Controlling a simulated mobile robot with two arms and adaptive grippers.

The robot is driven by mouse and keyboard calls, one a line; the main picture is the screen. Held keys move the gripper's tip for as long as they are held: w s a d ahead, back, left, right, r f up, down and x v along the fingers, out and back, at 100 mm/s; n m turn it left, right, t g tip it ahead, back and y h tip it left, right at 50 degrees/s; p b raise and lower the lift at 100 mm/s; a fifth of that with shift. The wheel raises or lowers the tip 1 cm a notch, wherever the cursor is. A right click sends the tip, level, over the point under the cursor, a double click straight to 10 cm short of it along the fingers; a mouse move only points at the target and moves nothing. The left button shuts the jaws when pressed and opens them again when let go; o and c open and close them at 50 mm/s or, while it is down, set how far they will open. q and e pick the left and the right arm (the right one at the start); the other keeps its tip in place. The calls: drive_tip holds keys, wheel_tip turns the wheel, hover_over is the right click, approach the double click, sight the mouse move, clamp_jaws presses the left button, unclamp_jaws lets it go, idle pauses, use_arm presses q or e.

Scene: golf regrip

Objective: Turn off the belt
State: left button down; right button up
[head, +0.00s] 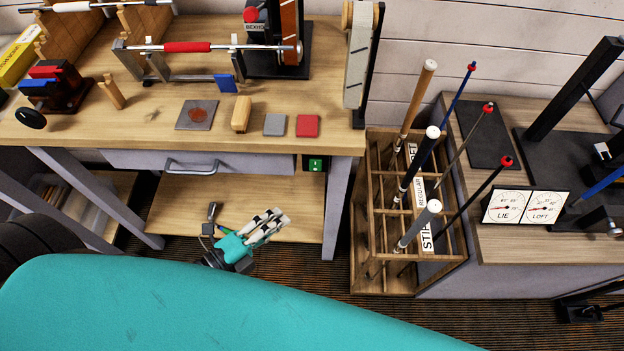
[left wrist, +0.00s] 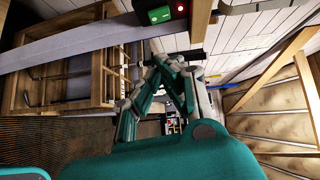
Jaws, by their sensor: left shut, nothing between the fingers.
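A small dark switch box (head: 315,164) with a green button hangs under the front edge of the workbench, near its right leg. In the left wrist view the box shows its green button (left wrist: 160,14) and a red button or lamp (left wrist: 181,9). A brown upright belt (head: 291,28) stands at the back of the bench, and a pale belt (head: 360,60) runs at its right end. I cannot tell if either moves. My left gripper (head: 276,222) is shut and empty, below and left of the box, apart from it. The left wrist view also shows the gripper (left wrist: 174,62). My right gripper is not in view.
The workbench (head: 90,135) has a drawer handle (head: 190,167) and a lower shelf (head: 180,205). A wooden club rack (head: 385,285) with several clubs stands right of the bench leg. A second table (head: 520,250) with two gauges (head: 525,206) is farther right.

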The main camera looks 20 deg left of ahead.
sight(315, 165)
use_arm(q)
drive_tip(key=w+a+p+x, duration=0.1)
drive_tip(key=a+x, duration=0.1)
drive_tip(key=x, duration=1)
drive_tip(key=shift+w+p, duration=0.3)
drive_tip(key=shift+w, duration=0.15)
drive_tip(key=shift+a+f, duration=0.1)
drive_tip(key=shift+f, duration=0.05)
drive_tip(key=shift+w+a+f+b, duration=0.1)
drive_tip(key=shift+w+b, duration=0.2)
drive_tip(key=shift+b, duration=0.25)
drive_tip(key=shift+f, duration=0.1)
